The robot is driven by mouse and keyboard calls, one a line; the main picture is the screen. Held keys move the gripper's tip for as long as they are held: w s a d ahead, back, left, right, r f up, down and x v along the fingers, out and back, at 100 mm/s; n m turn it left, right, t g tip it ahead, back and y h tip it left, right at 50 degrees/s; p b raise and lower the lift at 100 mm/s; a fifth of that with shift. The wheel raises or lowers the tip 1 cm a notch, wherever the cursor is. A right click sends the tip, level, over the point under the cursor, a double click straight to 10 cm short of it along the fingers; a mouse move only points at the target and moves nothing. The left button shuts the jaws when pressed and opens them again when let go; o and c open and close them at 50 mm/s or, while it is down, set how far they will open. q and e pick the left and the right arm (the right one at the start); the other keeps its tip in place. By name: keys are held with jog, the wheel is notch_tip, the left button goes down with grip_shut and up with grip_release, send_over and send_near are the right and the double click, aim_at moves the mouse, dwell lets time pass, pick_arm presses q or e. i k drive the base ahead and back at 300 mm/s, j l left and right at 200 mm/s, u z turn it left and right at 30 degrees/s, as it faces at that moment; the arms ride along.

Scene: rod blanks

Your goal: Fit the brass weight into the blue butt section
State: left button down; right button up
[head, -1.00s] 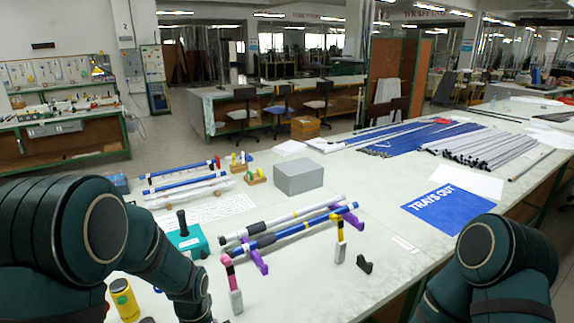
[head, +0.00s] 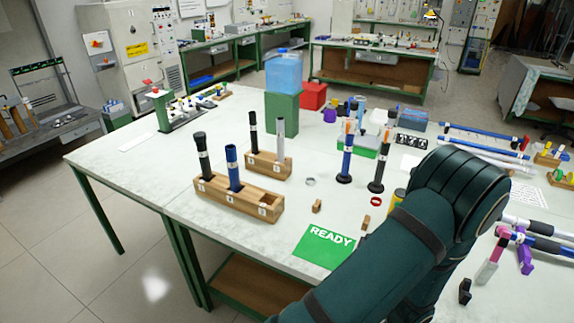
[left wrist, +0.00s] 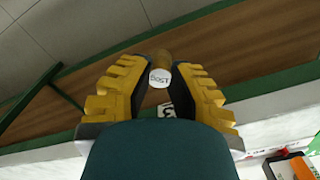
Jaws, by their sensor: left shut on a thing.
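My left gripper (left wrist: 160,85) shows in the left wrist view, its yellow fingers shut on the brass weight (left wrist: 160,60), a short gold-brown cylinder with a white label. In the head view, this gripper and the weight are out of sight. A blue tube (head: 232,168), which looks like the blue butt section, stands upright in the front wooden block (head: 258,212), beside a black-topped dark tube (head: 202,155). Its top end points up. The block's right slot looks empty. My right gripper is in neither current view.
Behind stands a second wooden block (head: 270,168) with two tubes. The table's left part is mostly clear.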

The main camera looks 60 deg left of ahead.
aim_at(231, 155)
jog(key=k+j, duration=0.15)
jog(key=j, duration=0.25)
jog(key=k+j, duration=0.15)
jog(key=j, duration=0.25)
jog(key=k+j, duration=0.1)
jog(key=j, duration=0.3)
jog(key=k+j, duration=0.15)
jog(key=j, duration=0.25)
jog(key=k+j, duration=0.15)
jog(key=j, duration=0.25)
jog(key=k+j, duration=0.15)
jog(key=j, duration=0.25)
jog(key=k+j, duration=0.15)
jog(key=j, duration=0.25)
